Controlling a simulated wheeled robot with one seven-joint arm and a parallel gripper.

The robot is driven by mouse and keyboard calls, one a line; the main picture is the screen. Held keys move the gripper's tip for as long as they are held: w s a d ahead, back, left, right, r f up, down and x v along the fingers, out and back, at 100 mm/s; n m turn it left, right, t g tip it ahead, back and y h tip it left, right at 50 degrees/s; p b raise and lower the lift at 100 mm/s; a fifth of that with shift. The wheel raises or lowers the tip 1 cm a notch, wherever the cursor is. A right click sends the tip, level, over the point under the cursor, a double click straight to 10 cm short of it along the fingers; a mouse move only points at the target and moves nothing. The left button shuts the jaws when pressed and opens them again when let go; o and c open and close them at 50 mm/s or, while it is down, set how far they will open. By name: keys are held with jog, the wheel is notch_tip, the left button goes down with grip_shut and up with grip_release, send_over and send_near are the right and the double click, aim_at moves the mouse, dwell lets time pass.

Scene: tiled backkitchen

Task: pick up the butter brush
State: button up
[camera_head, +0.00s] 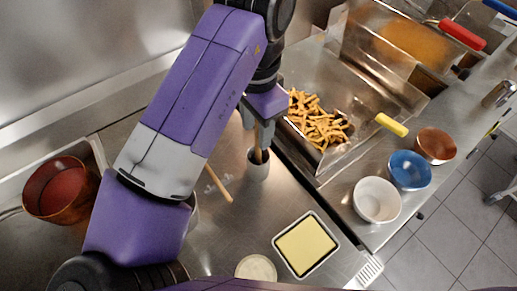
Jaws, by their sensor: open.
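A tray of fries (318,122) is close to the right of my gripper. A square pan of pale yellow (306,245) and a round cream-coloured dish (256,268) are nearer. Bowls (377,200) line the right edge; a copper pot (60,190) stands left.

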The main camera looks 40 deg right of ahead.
aim_at(258, 150)
jog(key=shift+s+d+f, duration=0.1)
jog(key=shift+s+f, duration=0.05)
jog(key=shift+f, duration=1.8)
grip_shut()
jog(key=shift+r, duration=0.1)
